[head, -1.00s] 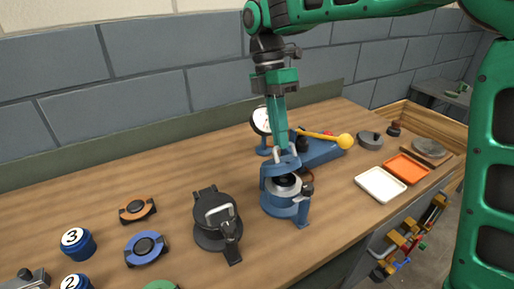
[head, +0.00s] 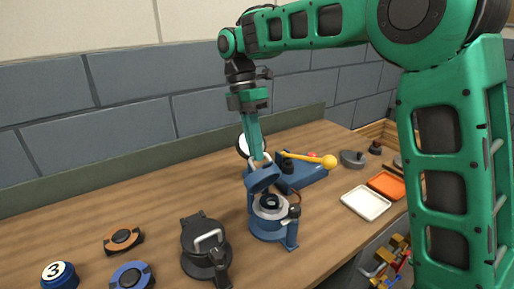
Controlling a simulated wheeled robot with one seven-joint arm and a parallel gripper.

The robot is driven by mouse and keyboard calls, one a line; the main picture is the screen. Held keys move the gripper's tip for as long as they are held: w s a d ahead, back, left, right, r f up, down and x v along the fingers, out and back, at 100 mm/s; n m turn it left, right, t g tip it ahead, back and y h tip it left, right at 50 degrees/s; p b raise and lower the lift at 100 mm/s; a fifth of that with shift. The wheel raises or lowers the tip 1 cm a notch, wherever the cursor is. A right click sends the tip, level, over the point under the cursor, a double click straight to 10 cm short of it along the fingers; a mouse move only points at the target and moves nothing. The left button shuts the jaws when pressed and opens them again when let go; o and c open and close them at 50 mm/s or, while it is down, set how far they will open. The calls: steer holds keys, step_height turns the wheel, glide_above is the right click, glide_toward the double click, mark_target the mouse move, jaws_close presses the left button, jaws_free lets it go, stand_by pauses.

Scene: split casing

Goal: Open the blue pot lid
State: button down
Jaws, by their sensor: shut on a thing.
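The blue pot (head: 270,226) stands upright on the bench. Its blue lid (head: 262,181) is raised and tilted above the back left of the rim. The pot's pale ring and dark inside show below the lid. My gripper (head: 257,161) is shut on the lid's light handle, pointing down from above. The fingertips are small in the picture and the exact grip is hard to see. The pot's latch (head: 294,213) hangs at the front right, apart from the lid.
A dark pot (head: 205,250) with a lid and light handle stands to the left. Behind are a dial gauge (head: 243,146) and a blue base with a yellow-knobbed lever (head: 328,161). White (head: 366,203) and orange (head: 387,185) trays lie right. Wall behind.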

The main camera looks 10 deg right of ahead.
steer(key=shift+f, duration=0.25)
steer(key=c, duration=1.9)
jaws_free()
steer(key=shift+a, duration=0.1)
steer(key=shift+r, duration=0.1)
steer(key=v, duration=1)
steer(key=shift+w+r, duration=0.2)
steer(key=shift+r, duration=0.15)
